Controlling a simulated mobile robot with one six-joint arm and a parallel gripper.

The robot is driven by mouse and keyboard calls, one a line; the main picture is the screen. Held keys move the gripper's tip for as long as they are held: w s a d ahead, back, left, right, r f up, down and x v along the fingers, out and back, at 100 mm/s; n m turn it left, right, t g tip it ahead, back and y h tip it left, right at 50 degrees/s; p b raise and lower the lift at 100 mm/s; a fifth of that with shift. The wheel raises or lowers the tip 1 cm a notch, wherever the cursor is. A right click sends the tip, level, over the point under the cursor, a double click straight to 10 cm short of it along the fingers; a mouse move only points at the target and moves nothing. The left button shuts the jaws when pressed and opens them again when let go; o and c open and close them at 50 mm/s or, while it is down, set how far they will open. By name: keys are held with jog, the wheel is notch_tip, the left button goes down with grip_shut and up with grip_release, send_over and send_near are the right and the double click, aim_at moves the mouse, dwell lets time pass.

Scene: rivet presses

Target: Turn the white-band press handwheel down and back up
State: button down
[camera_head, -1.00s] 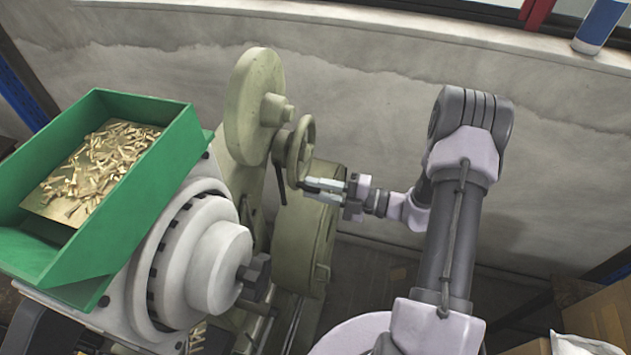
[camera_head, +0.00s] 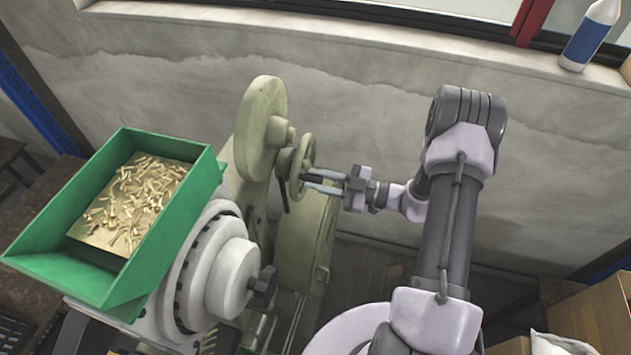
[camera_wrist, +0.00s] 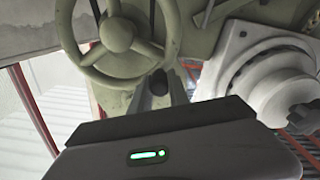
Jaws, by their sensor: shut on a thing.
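The press handwheel (camera_head: 298,166) is a pale green spoked wheel on the side of a green press (camera_head: 262,130). It also shows in the wrist view (camera_wrist: 118,36), with a round hub and a dark knob (camera_wrist: 158,82) at its lower right. My gripper (camera_head: 308,181) reaches in from the right at the wheel's lower half. Its fingers (camera_wrist: 160,92) are shut on the handwheel's handle, around the dark knob in the wrist view. The exact contact is partly hidden. I cannot make out a white band in either view.
A green bin (camera_head: 40,250) of brass rivets sits at the left, beside a pale grey round machine part (camera_head: 228,278). A concrete wall (camera_head: 380,130) and window sill stand behind. A blue-and-white bottle (camera_head: 592,36) is on the sill. Cardboard boxes (camera_head: 590,318) lie at lower right.

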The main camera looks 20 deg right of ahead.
jog(key=shift+w+d+r+m+p, duration=0.35)
jog(key=shift+r+m+p, duration=0.15)
jog(key=shift+m, duration=0.4)
jog(key=c, duration=1.5)
grip_release()
jog(key=shift+o, duration=1.2)
jog(key=shift+d, duration=0.2)
jog(key=shift+a, duration=0.15)
